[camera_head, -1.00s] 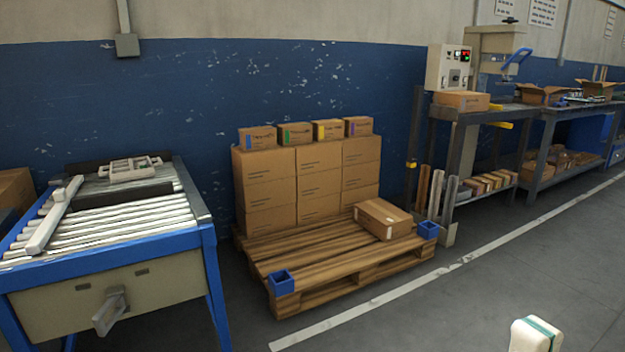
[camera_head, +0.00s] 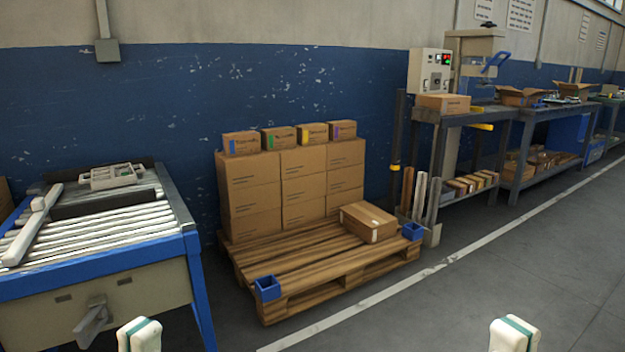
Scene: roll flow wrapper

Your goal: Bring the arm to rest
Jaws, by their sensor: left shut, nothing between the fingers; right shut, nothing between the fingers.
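No gripper fingers show in the head view. Two white rounded parts of my own arms with green bands stick up at the bottom edge, one at the lower left and one at the lower right. Both stand upright, apart from each other, and touch nothing that I can see. The rest of both arms is below the picture.
A wooden pallet (camera_head: 325,262) with stacked cartons (camera_head: 290,190) stands ahead, with blue corner blocks. A blue-framed roller table (camera_head: 100,255) is close at left. Workbenches (camera_head: 470,115) line the wall at right. The grey floor (camera_head: 440,310) at right is clear.

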